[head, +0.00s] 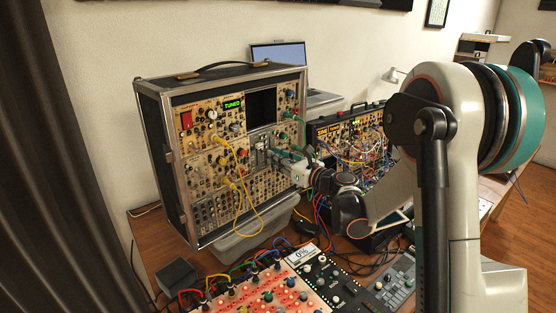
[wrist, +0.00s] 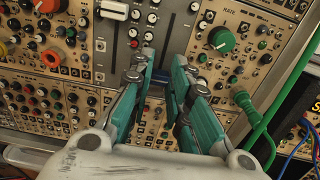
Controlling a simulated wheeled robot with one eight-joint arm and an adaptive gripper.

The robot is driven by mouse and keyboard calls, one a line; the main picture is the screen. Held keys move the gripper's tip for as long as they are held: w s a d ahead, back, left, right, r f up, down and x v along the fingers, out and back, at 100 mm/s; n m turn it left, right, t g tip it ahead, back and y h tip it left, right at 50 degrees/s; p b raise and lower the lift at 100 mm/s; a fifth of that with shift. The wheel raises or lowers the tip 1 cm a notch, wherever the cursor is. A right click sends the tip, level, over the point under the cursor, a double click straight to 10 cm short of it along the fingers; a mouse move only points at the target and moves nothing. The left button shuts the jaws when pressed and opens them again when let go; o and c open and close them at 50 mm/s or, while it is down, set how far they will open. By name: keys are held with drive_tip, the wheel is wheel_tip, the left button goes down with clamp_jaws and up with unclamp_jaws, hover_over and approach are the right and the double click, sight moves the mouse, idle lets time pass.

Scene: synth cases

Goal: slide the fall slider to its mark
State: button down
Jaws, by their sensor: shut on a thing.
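A tan synth case panel (head: 205,165) stands upright in a black case with metal edges. A grey slider module (wrist: 125,50) with vertical slots shows in the wrist view, with white caps at its upper left. In the head view my gripper (head: 287,159) reaches the panel from the right. I cannot read a fall label or make out its mark.
A green knob (wrist: 221,39) and a plugged green cable (wrist: 250,110) sit close to the right of my fingers. Yellow cables (head: 240,175) hang across the panel's middle. A second patched synth (head: 350,135) stands behind right, and a mixer (head: 275,292) lies in front.

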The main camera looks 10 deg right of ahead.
wheel_tip(320, 180, up, 6)
drive_tip(key=p, duration=0.3)
drive_tip(key=shift+r, duration=0.2)
drive_tip(key=shift+f, duration=0.1)
drive_tip(key=c, duration=1.5)
unclamp_jaws()
drive_tip(key=shift+s+d, duration=0.1)
approach(270, 136)
drive_tip(key=v, duration=0.5)
drive_tip(key=shift+s+d, duration=0.15)
drive_tip(key=shift+s, duration=0.2)
